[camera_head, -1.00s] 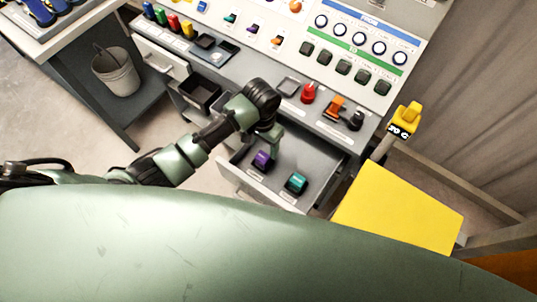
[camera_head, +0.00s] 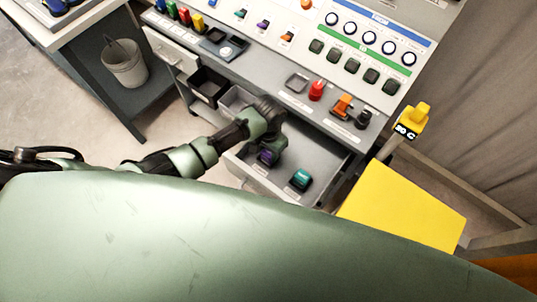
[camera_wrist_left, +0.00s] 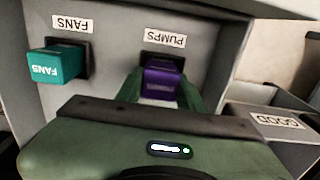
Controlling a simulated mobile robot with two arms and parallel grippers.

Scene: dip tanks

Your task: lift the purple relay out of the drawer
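The purple relay (camera_head: 266,157) sits in the open drawer (camera_head: 318,154), partly covered by my left gripper in the head view. In the left wrist view the purple relay (camera_wrist_left: 162,82) is at its dark socket beside the "PUMPS" label. My left gripper (camera_head: 270,148) is down at the relay. Its green fingers (camera_wrist_left: 162,88) stand on either side of the relay, close to its sides. I cannot tell whether they press on it. My right gripper is not in view.
A teal "FANS" relay (camera_head: 301,179) sits in the same drawer, and it shows left of the purple one in the wrist view (camera_wrist_left: 57,64). A grey bin labelled "GOOD" (camera_wrist_left: 272,122) is beside the drawer. The panel desk with red and orange parts rises behind.

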